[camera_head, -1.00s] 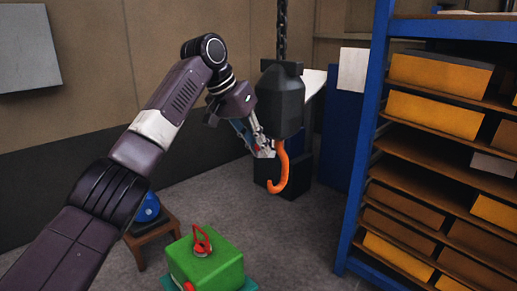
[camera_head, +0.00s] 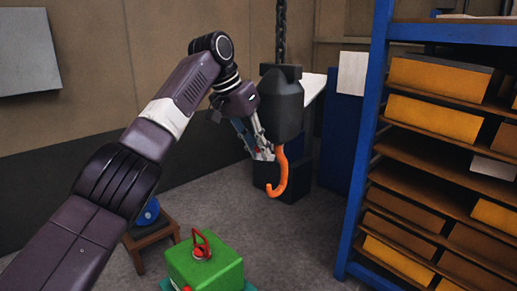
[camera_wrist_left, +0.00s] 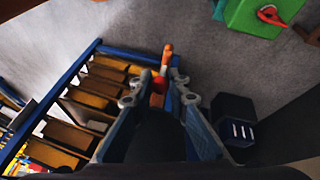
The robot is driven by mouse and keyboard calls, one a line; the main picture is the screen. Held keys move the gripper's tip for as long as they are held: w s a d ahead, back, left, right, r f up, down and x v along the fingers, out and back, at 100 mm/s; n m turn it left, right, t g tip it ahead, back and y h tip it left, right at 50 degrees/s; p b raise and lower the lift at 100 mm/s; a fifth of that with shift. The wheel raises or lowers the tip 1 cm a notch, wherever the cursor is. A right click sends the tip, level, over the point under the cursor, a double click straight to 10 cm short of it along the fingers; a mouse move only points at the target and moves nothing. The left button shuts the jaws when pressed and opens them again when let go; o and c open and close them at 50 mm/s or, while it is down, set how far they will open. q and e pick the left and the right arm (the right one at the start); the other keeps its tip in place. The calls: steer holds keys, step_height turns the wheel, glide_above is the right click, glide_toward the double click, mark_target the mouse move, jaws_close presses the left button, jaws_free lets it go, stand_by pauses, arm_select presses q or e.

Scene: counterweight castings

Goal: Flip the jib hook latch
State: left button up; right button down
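The orange jib hook (camera_head: 281,178) hangs below a dark grey hook block (camera_head: 282,103), its tip curling to the left. My left gripper (camera_head: 264,154) is just left of the hook's upper part, under the block. In the left wrist view its fingers (camera_wrist_left: 160,92) stand apart, with a small red piece (camera_wrist_left: 158,86), which looks like the latch, between or just beyond the tips. The orange hook (camera_wrist_left: 167,52) shows beyond it. I cannot tell whether the fingers touch the red piece. In the head view the gripper largely hides the latch. My right gripper is not in view.
A black chain (camera_head: 282,35) holds the block. A blue rack (camera_head: 374,140) with yellow boxes stands at the right. A green block (camera_head: 205,266) with a red fitting and a small wooden stool (camera_head: 152,236) are below. A dark bin (camera_head: 296,184) stands behind the hook.

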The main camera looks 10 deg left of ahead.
arm_select(q)
steer(key=o, duration=0.4)
steer(key=shift+w, duration=0.1)
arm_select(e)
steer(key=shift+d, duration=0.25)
arm_select(q)
steer(key=v, duration=0.7)
steer(key=shift+a+r, duration=0.1)
steer(key=shift+r, duration=0.05)
